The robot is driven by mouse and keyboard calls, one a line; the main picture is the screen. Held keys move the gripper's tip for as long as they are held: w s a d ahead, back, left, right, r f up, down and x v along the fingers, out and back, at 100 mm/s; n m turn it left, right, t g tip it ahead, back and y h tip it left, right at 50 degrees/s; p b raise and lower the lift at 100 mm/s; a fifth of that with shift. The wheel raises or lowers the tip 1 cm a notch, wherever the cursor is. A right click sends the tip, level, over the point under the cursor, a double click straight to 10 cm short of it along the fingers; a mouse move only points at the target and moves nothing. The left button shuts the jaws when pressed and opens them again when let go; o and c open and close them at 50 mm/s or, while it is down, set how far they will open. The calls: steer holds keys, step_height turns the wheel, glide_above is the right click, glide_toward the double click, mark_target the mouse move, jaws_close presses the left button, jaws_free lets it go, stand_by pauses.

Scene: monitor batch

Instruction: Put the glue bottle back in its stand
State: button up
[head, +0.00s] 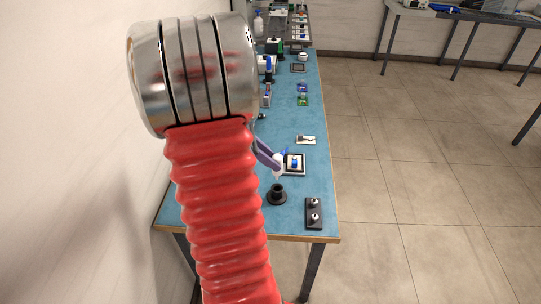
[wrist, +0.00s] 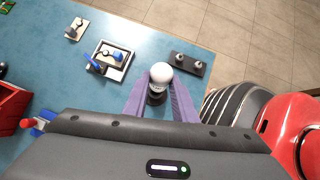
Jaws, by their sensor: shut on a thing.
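The white glue bottle (head: 278,165) is between the purple fingers of my gripper (head: 268,154), held above the blue bench. In the wrist view the bottle's round white end (wrist: 160,72) shows between the fingertips of my gripper (wrist: 159,98), which is shut on it. The black round stand (head: 277,196) stands upright on the bench, nearer the front edge than the bottle in the head view. The bottle appears apart from the stand.
A black block with two metal knobs (head: 314,214) lies right of the stand. A framed tray with blue parts (head: 301,170) is close behind the bottle, and a small pale board (head: 306,140) lies farther back. Several items crowd the far bench. The front left corner is partly hidden by my arm.

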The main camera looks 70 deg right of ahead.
steer(key=shift+f, duration=1.45)
steer(key=shift+s+f, duration=0.1)
steer(key=shift+f, duration=0.4)
steer(key=shift+f, duration=0.75)
steer(key=shift+f, duration=1.05)
steer(key=o, duration=1.1)
steer(key=v, duration=1.3)
steer(key=shift+w+r, duration=0.25)
steer(key=shift+r, duration=0.05)
